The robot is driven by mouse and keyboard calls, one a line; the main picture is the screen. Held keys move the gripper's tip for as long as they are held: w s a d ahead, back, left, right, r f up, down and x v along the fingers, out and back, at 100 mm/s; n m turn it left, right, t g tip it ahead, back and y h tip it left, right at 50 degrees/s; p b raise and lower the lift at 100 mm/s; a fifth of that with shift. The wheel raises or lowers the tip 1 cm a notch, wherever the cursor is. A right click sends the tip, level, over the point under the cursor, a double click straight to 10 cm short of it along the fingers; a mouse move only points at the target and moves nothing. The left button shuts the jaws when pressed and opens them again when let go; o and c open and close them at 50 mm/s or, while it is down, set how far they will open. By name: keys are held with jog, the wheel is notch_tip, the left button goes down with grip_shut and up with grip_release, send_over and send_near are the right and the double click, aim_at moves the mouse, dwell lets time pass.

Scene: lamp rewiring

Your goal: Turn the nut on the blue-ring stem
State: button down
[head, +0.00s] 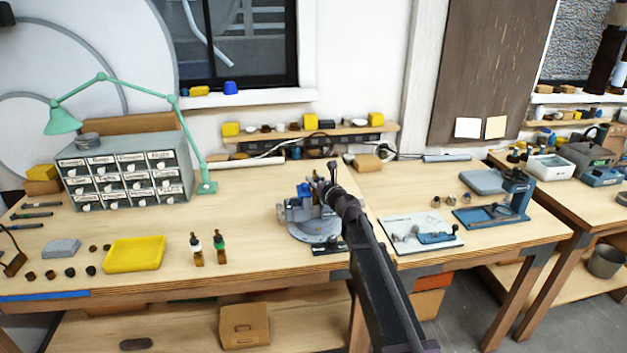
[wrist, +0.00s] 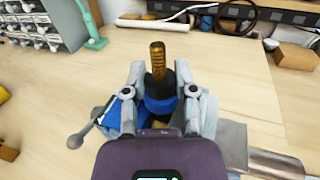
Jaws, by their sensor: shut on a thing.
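In the wrist view the blue-ring stem (wrist: 158,57) stands upright with its brass threaded end on top. A dark collar-like piece, which looks like the nut (wrist: 167,83), sits around it above the blue ring (wrist: 158,106). My gripper (wrist: 161,75) has a finger on each side of the stem and is shut on that dark piece; the exact contact is partly hidden. In the head view my gripper (head: 332,190) is over the grey and blue vise (head: 312,222), and my arm hides part of it. The vise also shows below the fingers in the wrist view (wrist: 232,140).
A white mat (head: 400,242) with small parts and a blue fixture (head: 495,214) lie right of the vise. Two dropper bottles (head: 207,250) and a yellow tray (head: 134,254) stand left. A drawer cabinet (head: 125,172) is at back left. The bench between is clear.

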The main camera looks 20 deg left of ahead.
jog(key=shift+s+a+m+t+h, duration=0.1)
jog(key=shift+m+t+h, duration=0.3)
jog(key=shift+m, duration=0.1)
jog(key=m+t+h, duration=0.3)
jog(key=h, duration=0.1)
jog(key=shift+a, duration=0.1)
jog(key=shift+m+t+h, duration=0.65)
jog(key=shift+m+h, duration=0.55)
jog(key=shift+h, duration=0.55)
jog(key=shift+m+t+h, duration=0.65)
jog(key=shift+m+h, duration=0.55)
jog(key=shift+h, duration=0.85)
jog(key=shift+c, duration=1.9)
grip_release()
jog(key=s+d, duration=0.1)
jog(key=s, duration=1.1)
jog(key=shift+d, duration=0.2)
